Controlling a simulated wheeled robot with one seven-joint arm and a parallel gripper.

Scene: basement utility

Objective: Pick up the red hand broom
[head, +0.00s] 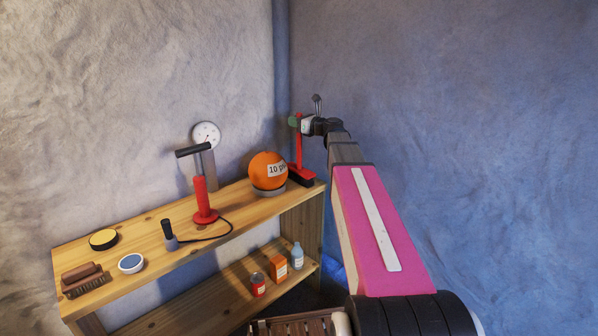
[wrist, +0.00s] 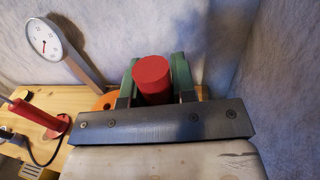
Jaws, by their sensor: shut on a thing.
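The red hand broom (head: 299,152) stands upright at the right end of the wooden shelf's top, its handle up and its red head with dark bristles below. My gripper (head: 296,121) is at the top of the handle, its green fingers shut on it. In the wrist view the round red handle end (wrist: 153,76) sits between the two green fingers. The broom's head is hidden in that view. I cannot tell whether the bristles touch the shelf top.
An orange ball (head: 265,168) stands close left of the broom on the wooden shelf (head: 140,243). A red pump (head: 203,200), a dial gauge (head: 206,135), tins and a brown brush (head: 83,279) are further left. Walls close in behind and right.

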